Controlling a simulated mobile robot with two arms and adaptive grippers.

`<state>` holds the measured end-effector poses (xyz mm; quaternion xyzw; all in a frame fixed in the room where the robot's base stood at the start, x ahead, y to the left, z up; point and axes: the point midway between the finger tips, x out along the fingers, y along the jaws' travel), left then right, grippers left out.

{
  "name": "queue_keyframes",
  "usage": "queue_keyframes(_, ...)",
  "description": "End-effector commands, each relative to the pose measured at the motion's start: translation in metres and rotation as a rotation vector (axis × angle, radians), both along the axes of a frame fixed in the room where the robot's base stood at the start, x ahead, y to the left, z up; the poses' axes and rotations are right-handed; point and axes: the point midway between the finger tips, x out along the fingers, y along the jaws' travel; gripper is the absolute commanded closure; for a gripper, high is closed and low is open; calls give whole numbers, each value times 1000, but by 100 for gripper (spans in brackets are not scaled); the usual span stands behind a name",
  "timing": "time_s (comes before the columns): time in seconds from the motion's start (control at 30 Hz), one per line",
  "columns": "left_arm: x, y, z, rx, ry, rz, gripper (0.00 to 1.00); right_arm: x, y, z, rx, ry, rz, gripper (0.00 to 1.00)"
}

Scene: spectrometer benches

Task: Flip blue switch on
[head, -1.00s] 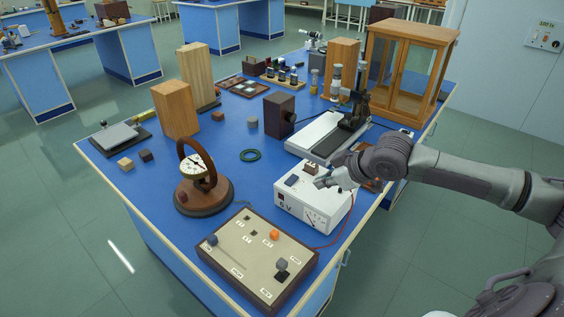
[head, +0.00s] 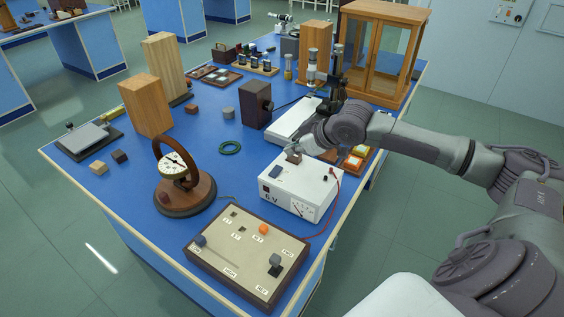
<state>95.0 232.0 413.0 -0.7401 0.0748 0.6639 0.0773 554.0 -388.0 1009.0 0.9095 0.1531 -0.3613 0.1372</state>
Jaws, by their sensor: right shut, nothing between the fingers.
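A dark blue switch (head: 275,171) sits on top of the white power supply box (head: 300,187), which is marked 6 V. I cannot tell from its tilt whether it is on or off. My right gripper (head: 298,151) is near the back edge of the box, behind and to the right of the switch and apart from it. It is shut and empty, with its fingertips close to a small brown block (head: 293,158) on the box. I cannot tell whether they touch. My left gripper is out of view.
A beige panel (head: 245,272) with knobs stands in front of the box. A red wire (head: 333,213) curves along the right side of the box.

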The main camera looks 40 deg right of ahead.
Motion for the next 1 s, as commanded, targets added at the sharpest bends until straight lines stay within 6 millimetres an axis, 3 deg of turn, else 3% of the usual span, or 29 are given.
queue_keyframes(0.27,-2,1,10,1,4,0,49,42,13,-39,5,0,1,100)
queue_keyframes(0.5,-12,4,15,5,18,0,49,41,7,-72,-1,2,1,100)
queue_keyframes(1.0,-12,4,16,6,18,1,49,41,5,-81,-1,2,1,100)
